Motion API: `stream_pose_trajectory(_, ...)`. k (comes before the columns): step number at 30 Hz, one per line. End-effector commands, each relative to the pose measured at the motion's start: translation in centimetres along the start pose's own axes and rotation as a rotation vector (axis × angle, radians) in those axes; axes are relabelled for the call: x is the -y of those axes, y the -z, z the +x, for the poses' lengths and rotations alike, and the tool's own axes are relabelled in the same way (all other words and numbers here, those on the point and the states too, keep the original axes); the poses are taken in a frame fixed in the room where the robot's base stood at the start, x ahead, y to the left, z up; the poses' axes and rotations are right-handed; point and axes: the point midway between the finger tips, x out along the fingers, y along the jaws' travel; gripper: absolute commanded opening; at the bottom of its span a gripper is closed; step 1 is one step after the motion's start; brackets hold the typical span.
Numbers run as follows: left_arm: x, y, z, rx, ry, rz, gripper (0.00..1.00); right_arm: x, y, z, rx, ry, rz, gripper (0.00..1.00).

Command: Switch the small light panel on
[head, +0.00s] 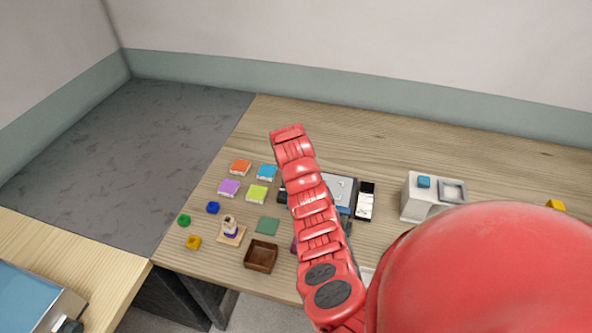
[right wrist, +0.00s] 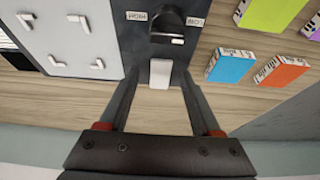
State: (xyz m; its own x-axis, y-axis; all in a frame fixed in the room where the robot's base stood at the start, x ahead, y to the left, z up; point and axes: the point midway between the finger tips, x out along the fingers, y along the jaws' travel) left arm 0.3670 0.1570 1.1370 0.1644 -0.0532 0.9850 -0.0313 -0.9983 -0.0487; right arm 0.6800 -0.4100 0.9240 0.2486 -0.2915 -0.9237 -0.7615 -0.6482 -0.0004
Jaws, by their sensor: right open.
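The light panel, a pale grey plate with white corner brackets, shows in the head view (head: 342,188) partly behind my red arm, and at the upper left of the right wrist view (right wrist: 72,35). Beside it is a small black box (right wrist: 155,52) with HIGH and LOW labels, a dark knob and a white tab (right wrist: 160,73). My right gripper (right wrist: 160,82) is open, its fingertips on either side of the white tab. I cannot tell whether they touch the box. In the head view my arm hides this gripper. My left gripper is not in view.
Orange (head: 240,167), blue (head: 266,172), purple (head: 228,187) and lime (head: 257,194) blocks lie left of the arm. A brown tray (head: 261,256) and a figurine (head: 230,226) stand nearer. A white machine (head: 411,198) stands right. The table's back is clear.

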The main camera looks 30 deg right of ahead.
Motion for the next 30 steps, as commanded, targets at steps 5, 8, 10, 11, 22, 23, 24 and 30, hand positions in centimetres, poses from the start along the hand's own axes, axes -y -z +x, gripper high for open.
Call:
stream_pose_trajectory(5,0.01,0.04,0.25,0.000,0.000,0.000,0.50,0.00,-0.11,0.77,0.001,0.000,-0.001,0.65)
stream_pose_trajectory(8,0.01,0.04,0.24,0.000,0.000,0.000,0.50,-0.01,-0.12,0.88,0.001,0.000,-0.001,0.65)
stream_pose_trajectory(10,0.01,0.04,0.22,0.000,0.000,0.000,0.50,0.00,-0.11,0.87,0.001,0.000,-0.001,0.65)
stream_pose_trajectory(11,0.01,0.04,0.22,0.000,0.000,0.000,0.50,0.01,-0.10,0.86,0.000,0.000,-0.001,0.65)
stream_pose_trajectory(22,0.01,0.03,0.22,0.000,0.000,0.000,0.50,0.01,-0.08,0.83,0.000,0.000,-0.001,0.11)
stream_pose_trajectory(23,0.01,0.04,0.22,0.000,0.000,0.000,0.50,0.01,-0.08,0.83,0.000,0.000,-0.001,0.06)
stream_pose_trajectory(24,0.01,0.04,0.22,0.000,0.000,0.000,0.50,0.01,-0.07,0.83,0.000,0.000,-0.001,0.00)
stream_pose_trajectory(30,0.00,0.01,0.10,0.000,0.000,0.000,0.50,0.00,-0.05,0.87,0.003,0.000,0.000,0.00)
